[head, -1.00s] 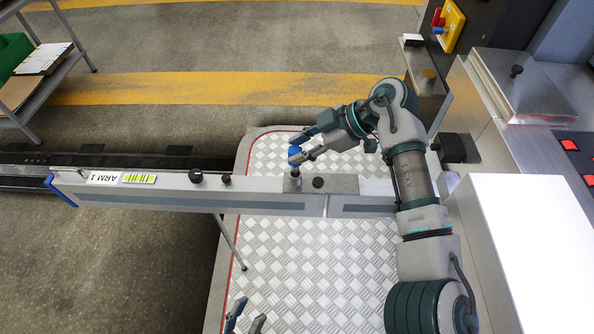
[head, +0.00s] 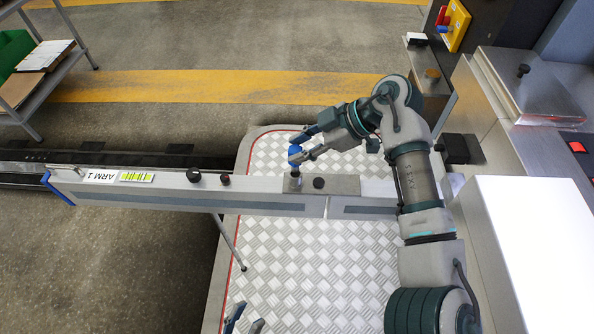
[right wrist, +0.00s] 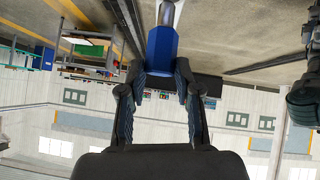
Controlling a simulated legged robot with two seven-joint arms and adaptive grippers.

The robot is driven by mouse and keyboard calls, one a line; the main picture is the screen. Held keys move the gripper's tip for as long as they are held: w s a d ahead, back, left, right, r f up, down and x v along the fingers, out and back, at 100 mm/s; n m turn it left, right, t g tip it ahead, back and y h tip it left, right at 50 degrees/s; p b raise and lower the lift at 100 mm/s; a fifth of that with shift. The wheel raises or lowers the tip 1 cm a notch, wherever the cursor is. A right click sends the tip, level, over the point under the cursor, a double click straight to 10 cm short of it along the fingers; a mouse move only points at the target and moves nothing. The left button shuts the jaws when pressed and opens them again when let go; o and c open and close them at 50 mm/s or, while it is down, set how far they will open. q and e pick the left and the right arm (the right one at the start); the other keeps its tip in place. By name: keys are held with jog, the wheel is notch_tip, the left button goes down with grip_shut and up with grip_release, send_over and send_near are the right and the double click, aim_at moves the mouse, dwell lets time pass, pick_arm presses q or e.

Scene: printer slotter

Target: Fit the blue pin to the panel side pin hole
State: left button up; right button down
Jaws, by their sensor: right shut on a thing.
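My right gripper (head: 305,148) is shut on the blue pin (head: 294,153). In the right wrist view, the pin's blue head (right wrist: 161,44) sits between the two fingertips (right wrist: 160,76), with a pale shaft beyond it. In the head view the pin is upright at the left end of the grey metal plate (head: 340,184) on the long panel bar marked ARM 1 (head: 255,190). The hole is hidden under the pin, so I cannot tell how deep the pin sits. My left gripper (head: 245,319) shows only its two fingertips, apart, at the bottom edge.
A machine with a white cover (head: 535,245) fills the right side. The checkered platform (head: 290,265) is mostly clear.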

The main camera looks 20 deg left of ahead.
pick_arm(q)
jog(key=shift+g, duration=0.3)
jog(key=shift+w+f+b, duration=0.1)
jog(key=shift+f+b, duration=1.15)
jog(key=shift+f, duration=0.75)
jog(key=shift+r, duration=0.25)
pick_arm(e)
jog(key=shift+p, duration=0.3)
pick_arm(q)
jog(key=shift+r, duration=0.3)
